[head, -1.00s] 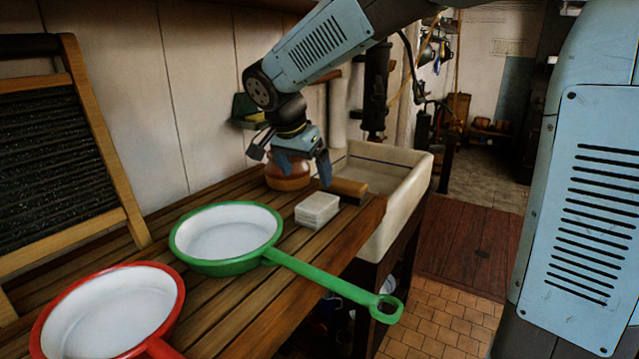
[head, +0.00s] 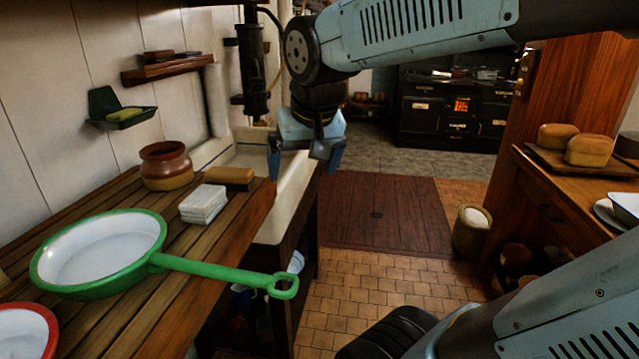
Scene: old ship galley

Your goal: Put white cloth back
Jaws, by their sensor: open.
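A folded white cloth (head: 203,204) lies as a small stack on the slatted wooden counter, between the green-rimmed pan and a wooden block. My gripper (head: 303,165) is open and empty, pointing down in front of the sink's right wall. It is up and to the right of the cloth, apart from it.
The green-rimmed pan (head: 105,252) has its handle jutting past the counter edge. A brown jar (head: 166,165) and a wooden block (head: 229,177) stand near the white sink (head: 288,197). Right is a cabinet with bread loaves (head: 588,149). Tiled floor (head: 360,290) lies open between.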

